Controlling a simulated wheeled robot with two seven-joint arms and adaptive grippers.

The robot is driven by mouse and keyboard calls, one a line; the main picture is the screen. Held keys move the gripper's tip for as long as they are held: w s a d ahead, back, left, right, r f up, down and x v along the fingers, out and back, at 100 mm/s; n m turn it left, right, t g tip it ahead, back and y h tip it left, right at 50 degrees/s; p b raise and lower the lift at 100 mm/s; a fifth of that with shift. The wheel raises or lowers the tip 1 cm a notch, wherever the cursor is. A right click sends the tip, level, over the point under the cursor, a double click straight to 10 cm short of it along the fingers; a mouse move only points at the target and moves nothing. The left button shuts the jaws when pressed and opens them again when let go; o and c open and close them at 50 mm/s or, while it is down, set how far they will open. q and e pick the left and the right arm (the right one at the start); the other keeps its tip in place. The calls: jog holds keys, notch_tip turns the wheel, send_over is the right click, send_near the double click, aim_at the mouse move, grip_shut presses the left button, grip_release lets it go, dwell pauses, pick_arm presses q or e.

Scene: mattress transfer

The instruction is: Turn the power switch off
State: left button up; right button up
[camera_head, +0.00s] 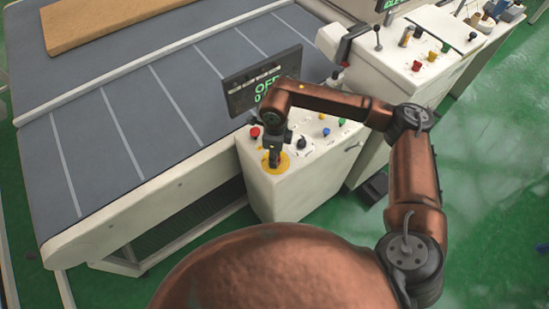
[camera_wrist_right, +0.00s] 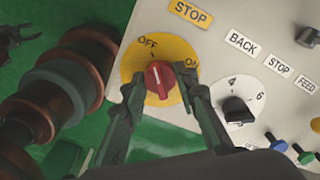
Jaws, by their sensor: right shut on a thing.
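The power switch is a red knob (camera_wrist_right: 158,80) on a round yellow plate (camera_wrist_right: 135,62) marked OFF and ON. Its pale line runs nearly upright in the right wrist view, its upper end toward OFF. My right gripper (camera_wrist_right: 160,88) is shut on the red knob, one finger on each side. In the head view my right gripper (camera_head: 275,163) points down onto the yellow plate (camera_head: 284,166) and hides the knob.
The white control box (camera_head: 270,195) carries a red button (camera_head: 255,132), a black dial (camera_wrist_right: 236,108) and blue and green buttons close by. A grey conveyor (camera_head: 130,110) lies to the left, with a brown mattress (camera_head: 100,20) at its far side. Another control box (camera_head: 420,80) stands at the right.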

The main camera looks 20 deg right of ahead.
jog(key=shift+n+b, duration=0.3)
jog(key=shift+n, duration=0.3)
jog(key=o, duration=1.2)
jog(key=shift+c, duration=0.2)
jog(key=shift+r, duration=0.1)
notch_tip(320, 180, up, 12)
jog(key=shift+a, duration=0.1)
